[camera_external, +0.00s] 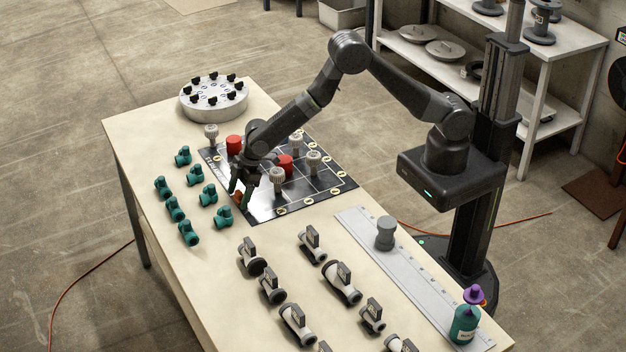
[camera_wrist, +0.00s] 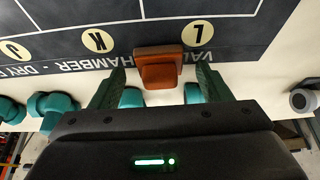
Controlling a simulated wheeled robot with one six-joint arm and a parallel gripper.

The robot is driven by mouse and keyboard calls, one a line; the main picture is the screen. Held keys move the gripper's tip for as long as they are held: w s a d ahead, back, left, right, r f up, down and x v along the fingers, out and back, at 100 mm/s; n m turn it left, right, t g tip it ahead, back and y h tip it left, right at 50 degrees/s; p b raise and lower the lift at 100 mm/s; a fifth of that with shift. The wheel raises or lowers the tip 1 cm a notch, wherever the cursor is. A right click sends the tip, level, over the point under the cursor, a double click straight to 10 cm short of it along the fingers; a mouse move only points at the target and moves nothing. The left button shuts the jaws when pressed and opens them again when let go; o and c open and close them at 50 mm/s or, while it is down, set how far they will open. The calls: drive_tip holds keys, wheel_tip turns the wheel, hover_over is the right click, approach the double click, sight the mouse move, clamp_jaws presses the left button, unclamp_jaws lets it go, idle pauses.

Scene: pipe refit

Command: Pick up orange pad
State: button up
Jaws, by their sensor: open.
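The orange pad (camera_wrist: 160,68) is a small orange-brown block at the edge of the dark labelled board (camera_wrist: 200,20), over its lettering between the circles K and L. In the external view the pad (camera_external: 238,196) shows only as a bit of orange by the fingertips, mostly hidden. My gripper (camera_external: 245,198) is open and points down at the board's near-left edge. In the wrist view my gripper (camera_wrist: 160,85) has one finger on each side of the pad, with gaps to both; I cannot tell how far above the table the tips are.
Several teal fittings (camera_external: 188,232) stand left of the board. Red caps (camera_external: 234,145) and grey knobs (camera_external: 277,178) stand on the board close to my arm. Several grey valves (camera_external: 341,282) fill the table's front. A round silver flange (camera_external: 213,100) sits at the back.

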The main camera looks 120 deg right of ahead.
drive_tip(key=shift+c, duration=0.4)
drive_tip(key=c, duration=1)
drive_tip(key=shift+r, duration=0.1)
